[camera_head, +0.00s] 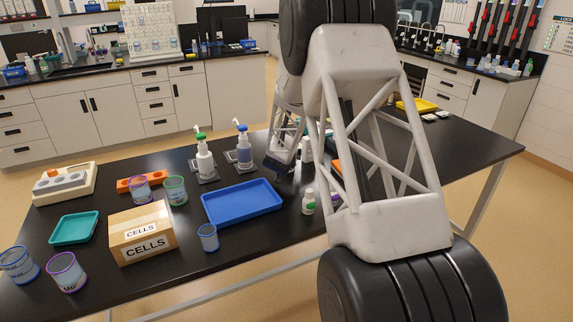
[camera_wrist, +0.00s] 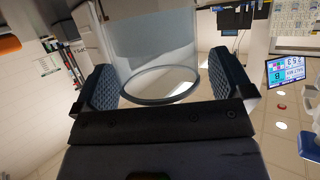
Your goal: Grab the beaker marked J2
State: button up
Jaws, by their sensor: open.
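My gripper (camera_wrist: 160,68) is open in the wrist view, with a dark blue ridged pad on each side. A clear beaker (camera_wrist: 152,45) fills much of the space between the pads, with a visible gap at the right pad. I see no readable label on it. In the head view my gripper (camera_head: 283,157) is over the far side of the table, partly behind my arm. Other beakers are a purple-rimmed one (camera_head: 140,189), a green-rimmed one (camera_head: 175,190), a small blue one (camera_head: 208,237), and blue (camera_head: 18,265) and purple (camera_head: 67,272) ones at front left. I cannot read J2 on any.
A blue tray (camera_head: 242,203), a CELLS box (camera_head: 142,234), a teal tray (camera_head: 74,229) and an orange rack (camera_head: 126,184) share the black table. Two pump bottles (camera_head: 204,160) (camera_head: 243,148) stand left of my gripper. A small white bottle (camera_head: 309,202) stands right of the blue tray.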

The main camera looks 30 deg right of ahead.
dwell(0.3)
jog(key=c, duration=1.4)
jog(key=shift+r, duration=0.35)
jog(key=shift+s+a+r, duration=0.7)
jog(key=shift+s+a, duration=0.05)
jog(key=shift+s, duration=1.75)
jog(key=shift+s+a+r, duration=0.75)
jog(key=shift+s+a, duration=0.05)
jog(key=shift+s, duration=1.7)
jog(key=shift+s+a+r, duration=0.7)
jog(key=shift+s+a, duration=0.05)
jog(key=shift+s, duration=1.75)
jog(key=shift+s, duration=0.15)
